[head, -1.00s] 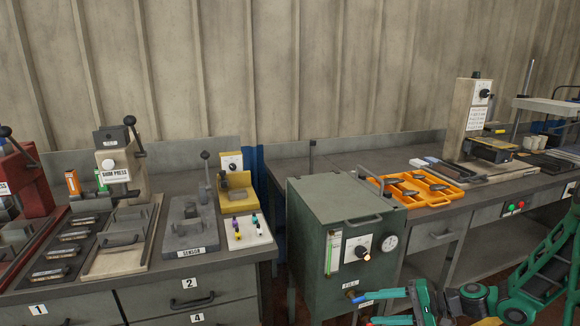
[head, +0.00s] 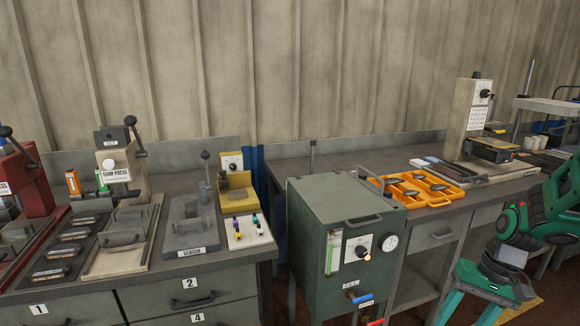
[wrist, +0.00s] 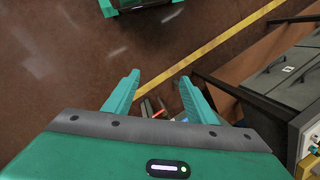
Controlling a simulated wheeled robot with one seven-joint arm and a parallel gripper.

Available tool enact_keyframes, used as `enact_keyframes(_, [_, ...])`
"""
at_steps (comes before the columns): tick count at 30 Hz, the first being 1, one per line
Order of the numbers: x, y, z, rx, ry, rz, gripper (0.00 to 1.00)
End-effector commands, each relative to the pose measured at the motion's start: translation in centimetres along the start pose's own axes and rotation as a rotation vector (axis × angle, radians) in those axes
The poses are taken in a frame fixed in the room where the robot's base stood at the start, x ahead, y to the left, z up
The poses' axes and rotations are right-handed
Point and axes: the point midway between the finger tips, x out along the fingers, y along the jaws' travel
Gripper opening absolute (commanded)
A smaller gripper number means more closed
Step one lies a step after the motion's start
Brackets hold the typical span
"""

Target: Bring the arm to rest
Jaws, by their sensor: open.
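My gripper (head: 468,311) is at the lower right of the head view, right of the green cabinet and in front of the right bench. Its green fingers point downward. In the wrist view its two fingers (wrist: 160,80) stand apart over the floor with nothing held between them. My green arm is folded at the right edge of the head view, and part of it is cut off by the frame.
The green cabinet (head: 325,235) has a blue-handled valve (head: 362,299) and a red one low on its front. An orange tray (head: 462,193) with dark parts lies on the right bench.

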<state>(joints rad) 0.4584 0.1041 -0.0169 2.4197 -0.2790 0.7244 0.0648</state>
Motion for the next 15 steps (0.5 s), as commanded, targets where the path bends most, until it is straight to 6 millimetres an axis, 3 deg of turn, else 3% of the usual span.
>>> enact_keyframes(6, [-4.7, 2.2, 4.1, 0.039, 0.049, 0.112, 0.51])
enact_keyframes(15, [-9.3, 4.9, 10.6, 0.124, 0.103, 0.189, 0.51])
